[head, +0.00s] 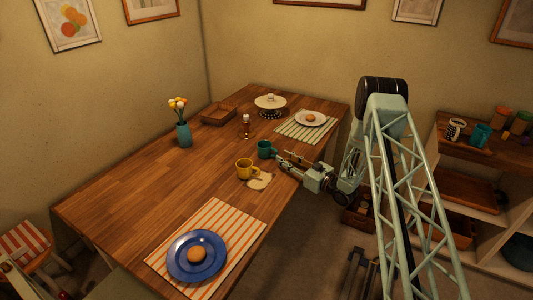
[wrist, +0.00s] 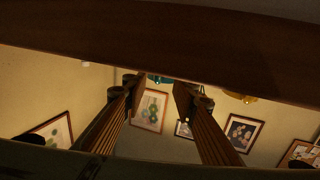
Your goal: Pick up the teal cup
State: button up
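The teal cup (head: 265,149) stands upright on the wooden table, beside the yellow cup (head: 246,169). My gripper (head: 280,158) reaches in low over the table's right edge, its fingertips close to the teal cup's right side. The wrist view looks upside down, with the tabletop across the top. There my gripper (wrist: 158,86) is open, its two fingers apart. A small part of the teal cup (wrist: 160,79) shows in the gap between the fingertips. Whether the cup is between the fingers or just beyond them cannot be told. Nothing appears gripped.
The yellow cup also shows in the wrist view (wrist: 240,97), off to the right. A cloth (head: 260,181) lies beside it. A bottle (head: 246,127), a teal vase (head: 184,135) and a striped placemat (head: 302,129) stand farther back. Another teal cup (head: 481,135) is on the right shelf.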

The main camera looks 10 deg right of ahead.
aim_at(277, 153)
jog(key=shift+w+a, duration=0.2)
jog(key=shift+w, duration=0.05)
jog(key=shift+b+x, duration=0.4)
jog(key=shift+x, duration=2.15)
jog(key=shift+r, duration=0.1)
grip_shut()
